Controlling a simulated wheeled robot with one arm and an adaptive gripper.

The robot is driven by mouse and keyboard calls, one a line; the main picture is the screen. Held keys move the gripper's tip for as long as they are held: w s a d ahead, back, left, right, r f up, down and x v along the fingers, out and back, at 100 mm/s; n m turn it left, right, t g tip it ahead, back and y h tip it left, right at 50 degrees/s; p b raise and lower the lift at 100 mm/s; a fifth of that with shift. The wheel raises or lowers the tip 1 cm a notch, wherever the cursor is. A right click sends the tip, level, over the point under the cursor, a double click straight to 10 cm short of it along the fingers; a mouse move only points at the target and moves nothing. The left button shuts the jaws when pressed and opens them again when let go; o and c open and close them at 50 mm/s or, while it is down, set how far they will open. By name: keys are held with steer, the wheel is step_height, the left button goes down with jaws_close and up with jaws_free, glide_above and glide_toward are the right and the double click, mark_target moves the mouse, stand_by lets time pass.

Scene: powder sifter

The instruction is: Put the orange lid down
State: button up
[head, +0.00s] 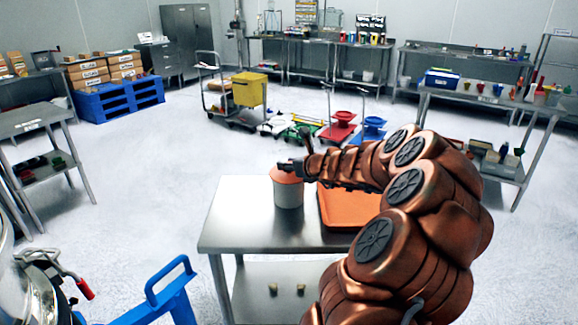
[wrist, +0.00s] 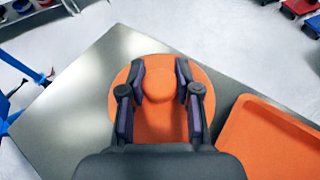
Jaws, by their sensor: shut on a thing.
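The round orange lid (head: 286,176) is at the top of a whitish cylindrical container (head: 288,194) on the steel table (head: 240,222). In the wrist view the lid (wrist: 160,122) fills the middle, with a round orange knob (wrist: 158,86) at its centre. My gripper (wrist: 160,72) is shut on the knob, one finger on each side. In the head view my gripper (head: 290,166) reaches the lid from the right. I cannot tell whether the lid rests fully on the rim. The container is hidden under the lid in the wrist view.
An orange tray (head: 328,208) lies right of the container, partly hidden by my arm; it also shows in the wrist view (wrist: 262,140). The table's left part is bare. A blue frame (head: 172,285) stands at lower left. Two small items lie on the lower shelf (head: 262,305).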

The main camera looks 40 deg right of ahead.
steer(key=shift+f, duration=0.15)
steer(key=o, duration=0.9)
steer(key=shift+s+r, duration=0.2)
steer(key=shift+r, duration=0.1)
steer(key=v, duration=1.1)
steer(key=shift+s+r+p, duration=0.15)
steer(key=shift+s+p, duration=0.15)
